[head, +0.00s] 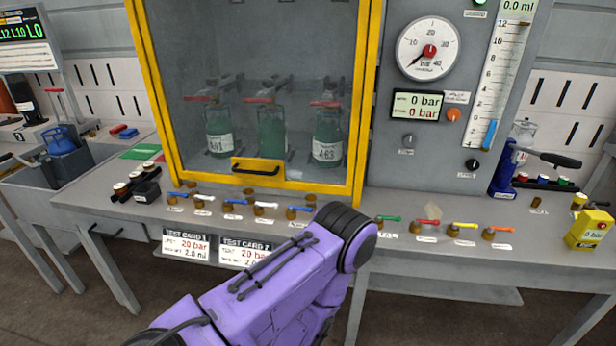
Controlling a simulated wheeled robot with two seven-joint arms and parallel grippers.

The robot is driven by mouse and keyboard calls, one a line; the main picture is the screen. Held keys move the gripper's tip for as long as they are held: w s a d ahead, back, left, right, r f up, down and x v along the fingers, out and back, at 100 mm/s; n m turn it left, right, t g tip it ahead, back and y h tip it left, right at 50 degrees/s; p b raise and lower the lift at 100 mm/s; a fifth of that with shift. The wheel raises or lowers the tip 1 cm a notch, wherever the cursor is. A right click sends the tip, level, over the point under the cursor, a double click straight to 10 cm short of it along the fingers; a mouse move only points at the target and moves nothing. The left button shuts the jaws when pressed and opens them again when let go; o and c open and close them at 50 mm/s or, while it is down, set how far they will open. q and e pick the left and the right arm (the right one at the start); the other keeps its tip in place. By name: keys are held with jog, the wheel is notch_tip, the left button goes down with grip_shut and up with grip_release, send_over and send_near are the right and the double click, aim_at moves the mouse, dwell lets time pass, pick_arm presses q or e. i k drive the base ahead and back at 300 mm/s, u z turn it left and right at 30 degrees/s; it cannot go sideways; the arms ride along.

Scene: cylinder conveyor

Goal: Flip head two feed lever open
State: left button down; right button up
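A row of small blue- and white-handled levers (235,203) on brass valves stands on the bench edge in front of the yellow-framed cabinet. Behind the cabinet glass, three green cylinders (271,134) stand under red-handled fittings (258,100). My purple arm comes in from the lower left and its dark joint covers the bench between the two lever groups. Neither gripper shows.
The yellow cabinet door (257,169) has a black handle and appears closed. A pressure dial (429,49) and a 0 bar display (417,106) are on the grey panel. A blue hand pump (505,172) and a yellow box (588,229) stand at the right.

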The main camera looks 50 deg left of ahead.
aim_at(227, 201)
jog(key=z, duration=0.2)
jog(key=k, duration=0.85)
jog(key=u, duration=0.9)
jog(key=i, duration=0.5)
jog(key=u, duration=0.1)
